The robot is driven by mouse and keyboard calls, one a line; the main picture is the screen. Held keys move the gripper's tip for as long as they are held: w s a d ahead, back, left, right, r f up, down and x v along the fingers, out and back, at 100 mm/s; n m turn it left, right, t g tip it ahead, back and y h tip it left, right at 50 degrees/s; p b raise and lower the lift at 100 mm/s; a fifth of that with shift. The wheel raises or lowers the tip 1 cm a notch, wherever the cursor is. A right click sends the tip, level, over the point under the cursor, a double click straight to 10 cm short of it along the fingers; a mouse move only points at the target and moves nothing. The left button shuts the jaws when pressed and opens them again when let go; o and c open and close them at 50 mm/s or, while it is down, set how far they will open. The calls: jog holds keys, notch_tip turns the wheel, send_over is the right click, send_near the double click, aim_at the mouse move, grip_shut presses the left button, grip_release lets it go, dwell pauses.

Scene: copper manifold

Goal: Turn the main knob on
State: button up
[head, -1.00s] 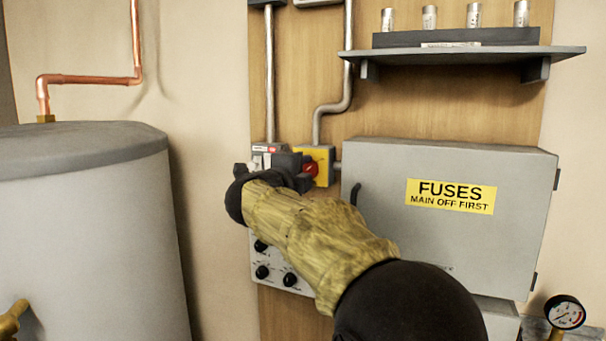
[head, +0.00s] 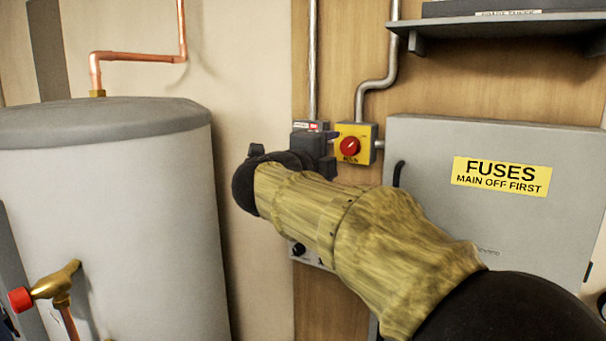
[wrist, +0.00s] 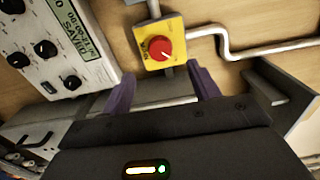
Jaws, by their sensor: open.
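The main knob (head: 349,146) is a red round knob on a yellow box (head: 368,136) on the wooden board, left of the fuse box. In the wrist view the red knob (wrist: 158,49) sits on its yellow plate (wrist: 172,27), beyond my fingertips and a little left of the middle between them. My gripper (wrist: 162,84) is open, with two purple fingers apart and nothing between them. The knob is not touched.
A grey fuse box (head: 430,220) with a dark handle stands right of the knob. A control panel with black knobs (wrist: 48,48) is beside it. Metal conduit (head: 385,80) runs above. A grey tank (head: 100,170) with a red-capped valve (head: 48,290) stands left.

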jog(key=b+v, duration=0.1)
jog(key=v, duration=0.8)
jog(key=shift+s+a+b, duration=0.25)
jog(key=shift+b, duration=0.1)
jog(key=shift+w, duration=0.1)
jog(key=w+f+n+t+y+p, duration=0.2)
jog(key=w+f+n+t+y, duration=0.2)
jog(key=w+f+n+y, duration=0.6)
jog(key=s+f+n+g+y, duration=0.1)
jog(key=s+f+n+g, duration=0.3)
jog(key=f+n, duration=0.6)
jog(key=s+d+f+n+g, duration=0.1)
jog(key=s+d+f+g, duration=0.2)
jog(key=s+f, duration=0.4)
jog(key=s+d+f+n+g+p, duration=0.1)
jog(key=s+d+f+n+g, duration=0.1)
jog(key=s+f+g, duration=0.3)
jog(key=s+d+f+n+g, duration=0.2)
jog(key=s+d+f+g, duration=0.2)
jog(key=s+f, duration=0.5)
jog(key=shift+s+d+f+p, duration=0.25)
jog(key=shift+d+f+p, duration=0.15)
jog(key=shift+d+f, duration=0.3)
